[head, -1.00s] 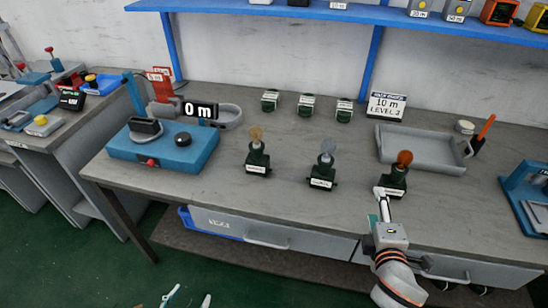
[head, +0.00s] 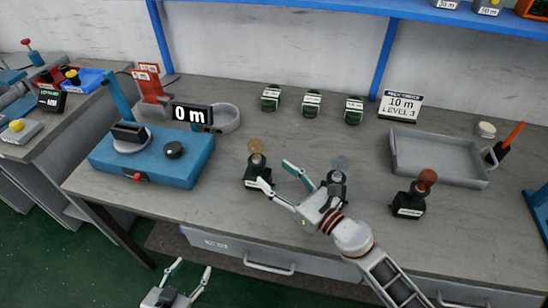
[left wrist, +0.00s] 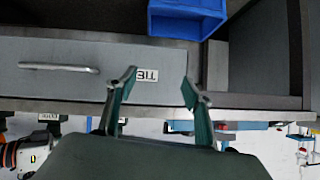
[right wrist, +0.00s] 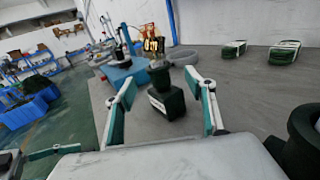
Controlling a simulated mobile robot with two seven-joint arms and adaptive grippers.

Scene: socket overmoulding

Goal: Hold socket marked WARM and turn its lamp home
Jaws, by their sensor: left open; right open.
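Three dark green sockets with lamps stand upright on the bench: the left one with an amber lamp (head: 256,147), the middle one with a grey-blue lamp (head: 340,163), the right one with a red-orange lamp (head: 427,178). Their labels are too small to read, so I cannot tell which is WARM. My right gripper (head: 275,173) is open just right of the left socket (head: 256,179). In the right wrist view a socket (right wrist: 167,103) appears between the open fingers, apart from them. My right arm partly covers the middle socket. My left gripper (head: 190,267) is open and empty, low in front of the bench.
Several small green-black blocks (head: 312,103) sit behind. A grey tray (head: 440,180) is at right. In the left wrist view are a drawer front (left wrist: 60,85) and blue bin (left wrist: 185,22).

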